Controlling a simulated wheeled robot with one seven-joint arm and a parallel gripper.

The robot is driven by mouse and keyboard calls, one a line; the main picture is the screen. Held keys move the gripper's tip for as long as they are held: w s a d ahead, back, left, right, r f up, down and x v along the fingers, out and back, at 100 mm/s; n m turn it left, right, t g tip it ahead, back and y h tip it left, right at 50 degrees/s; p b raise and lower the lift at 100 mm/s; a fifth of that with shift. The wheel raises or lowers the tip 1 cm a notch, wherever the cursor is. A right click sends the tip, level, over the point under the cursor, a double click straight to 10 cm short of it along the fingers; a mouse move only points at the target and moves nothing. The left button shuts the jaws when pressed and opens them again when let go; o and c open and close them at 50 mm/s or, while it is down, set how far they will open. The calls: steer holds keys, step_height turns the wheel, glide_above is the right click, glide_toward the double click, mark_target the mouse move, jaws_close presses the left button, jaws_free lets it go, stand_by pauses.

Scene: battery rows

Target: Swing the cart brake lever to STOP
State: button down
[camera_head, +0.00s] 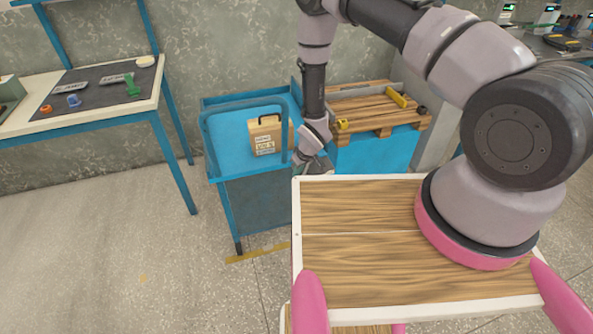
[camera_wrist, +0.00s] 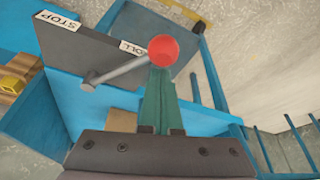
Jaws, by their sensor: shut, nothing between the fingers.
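The brake lever is a grey rod (camera_wrist: 118,73) with a red ball knob (camera_wrist: 163,50) in the wrist view. It pivots at its lower left end on a dark panel of the blue cart (camera_head: 252,200). The knob end lies beside the ROLL label (camera_wrist: 131,48), partly covering that area. The STOP label (camera_wrist: 60,20) is at the panel's upper left, away from the knob. My gripper (camera_wrist: 158,76) is shut and empty, its green fingertips just below the knob in the picture; I cannot tell if they touch it. In the head view my gripper (camera_head: 318,160) is at the cart's right side; the lever is hidden there.
A cardboard box (camera_head: 265,136) stands in the cart. A blue stand with a wooden pallet (camera_head: 365,110) is right behind my arm. A workbench (camera_head: 150,98) with small parts stands at left. A yellow floor strip (camera_head: 255,252) lies before the cart. Floor at left is clear.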

steer(key=shift+s+d+n, duration=0.15)
steer(key=shift+d+n, duration=0.2)
steer(key=shift+n, duration=0.05)
